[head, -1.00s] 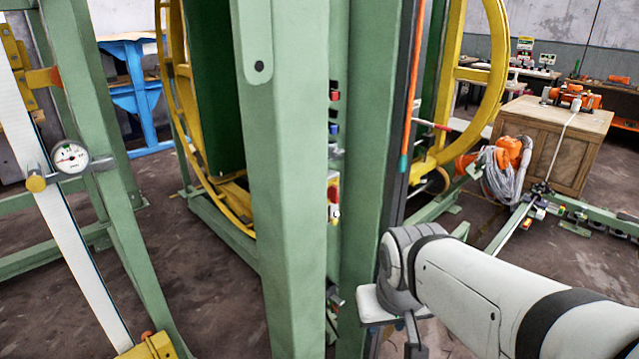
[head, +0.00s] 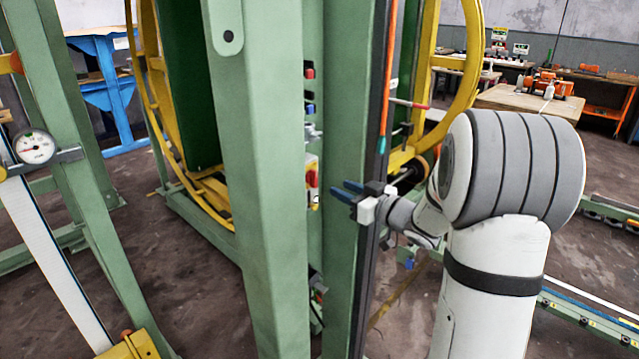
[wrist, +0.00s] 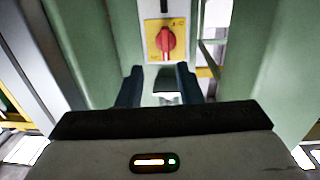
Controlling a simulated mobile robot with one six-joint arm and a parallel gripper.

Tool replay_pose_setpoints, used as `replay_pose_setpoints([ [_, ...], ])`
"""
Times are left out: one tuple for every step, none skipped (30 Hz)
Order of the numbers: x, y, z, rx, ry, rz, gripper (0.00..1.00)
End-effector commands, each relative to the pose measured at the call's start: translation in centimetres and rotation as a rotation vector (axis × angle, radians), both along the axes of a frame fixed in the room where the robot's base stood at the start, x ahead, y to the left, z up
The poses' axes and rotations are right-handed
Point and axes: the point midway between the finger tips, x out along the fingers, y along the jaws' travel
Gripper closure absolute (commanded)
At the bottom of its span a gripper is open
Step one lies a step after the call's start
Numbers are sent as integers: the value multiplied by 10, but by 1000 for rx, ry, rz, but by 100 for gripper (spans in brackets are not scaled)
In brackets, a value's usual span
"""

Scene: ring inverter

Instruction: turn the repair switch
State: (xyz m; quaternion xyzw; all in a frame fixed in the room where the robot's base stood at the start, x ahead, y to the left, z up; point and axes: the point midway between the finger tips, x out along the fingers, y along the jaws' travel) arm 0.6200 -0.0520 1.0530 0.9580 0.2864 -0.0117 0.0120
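The repair switch (wrist: 166,41) is a red rotary knob on a yellow plate, set on a pale panel between green posts. In the wrist view it is at the top middle, its handle roughly upright. In the head view the switch (head: 312,178) shows edge-on beside the green post. My gripper (head: 341,190) points left toward it, with a gap between. In the wrist view the blue-black fingers of my gripper (wrist: 159,84) stand apart with nothing between them, below the switch plate. The gripper is open and empty.
Green posts (head: 262,200) flank the switch closely. Red and blue buttons (head: 309,90) sit above it. An orange and black strip (head: 388,80) runs beside the right post. A gauge (head: 35,147) is at the left.

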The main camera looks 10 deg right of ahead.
Motion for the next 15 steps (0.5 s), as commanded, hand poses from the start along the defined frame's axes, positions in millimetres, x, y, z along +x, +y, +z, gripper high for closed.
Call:
replay_pose_setpoints([
  [-1, 0, -2, 14, -6, 23, 67],
  [-1, 1, -2, 20, -8, 33, 67],
  [-1, 3, -2, 27, -11, 45, 67],
  [1, 4, -2, 30, -13, 50, 67],
  [2, 6, -2, 31, -13, 54, 67],
  [6, 9, -1, 32, -15, 57, 67],
  [9, 12, -1, 32, -15, 57, 67],
  [13, 14, -1, 32, -15, 57, 67],
  [18, 19, -2, 32, -14, 56, 67],
  [22, 22, -1, 32, -14, 56, 67],
  [27, 25, -1, 31, -15, 56, 67],
  [32, 29, -1, 32, -14, 56, 67],
  [36, 31, -1, 32, -14, 55, 67],
  [40, 34, -1, 31, -13, 54, 67],
  [44, 37, -1, 31, -15, 54, 67],
])
